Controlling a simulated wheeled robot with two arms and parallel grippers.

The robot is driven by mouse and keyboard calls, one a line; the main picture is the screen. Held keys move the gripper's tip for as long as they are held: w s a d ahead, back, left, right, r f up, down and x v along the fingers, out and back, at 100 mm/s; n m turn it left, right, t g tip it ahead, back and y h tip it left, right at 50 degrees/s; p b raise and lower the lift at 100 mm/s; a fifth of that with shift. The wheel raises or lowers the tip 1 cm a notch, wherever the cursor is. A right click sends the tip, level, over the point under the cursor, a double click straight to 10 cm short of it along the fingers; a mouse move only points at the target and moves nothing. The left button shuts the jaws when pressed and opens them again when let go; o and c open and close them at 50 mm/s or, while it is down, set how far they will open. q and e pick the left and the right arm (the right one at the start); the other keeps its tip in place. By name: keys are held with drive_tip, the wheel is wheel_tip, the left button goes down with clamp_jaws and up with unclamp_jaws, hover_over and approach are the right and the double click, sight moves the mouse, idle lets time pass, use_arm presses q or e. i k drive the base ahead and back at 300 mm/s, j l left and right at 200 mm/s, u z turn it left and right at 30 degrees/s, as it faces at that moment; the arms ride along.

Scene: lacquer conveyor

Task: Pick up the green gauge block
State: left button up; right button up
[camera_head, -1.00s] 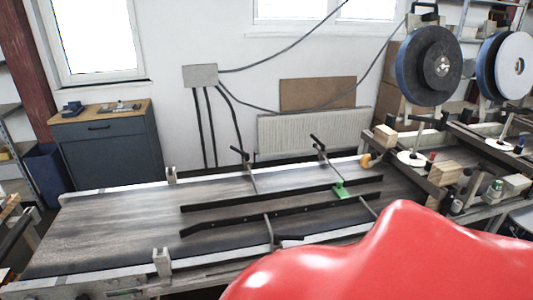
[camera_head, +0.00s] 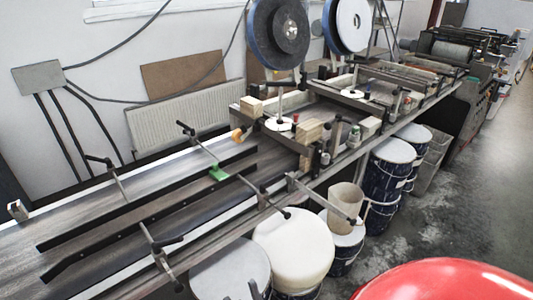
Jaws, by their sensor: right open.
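The green gauge block (camera_head: 219,173) is small and lies on the conveyor (camera_head: 28,256), among the dark guide rails near the conveyor's right end. Nothing of mine touches it. Of my right gripper, only a dark tip (camera_head: 255,291) seems to show at the bottom edge, well below and apart from the block. It is open, and I see nothing held in it. My left gripper is not in view.
Black guide rails (camera_head: 128,207) and clamp arms with black handles stand around the block. White-lidded drums (camera_head: 292,242) and a beige bucket (camera_head: 345,200) stand in front of the line. Grey floor is open at right.

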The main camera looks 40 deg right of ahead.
sight(218, 174)
drive_tip(key=z, duration=0.75)
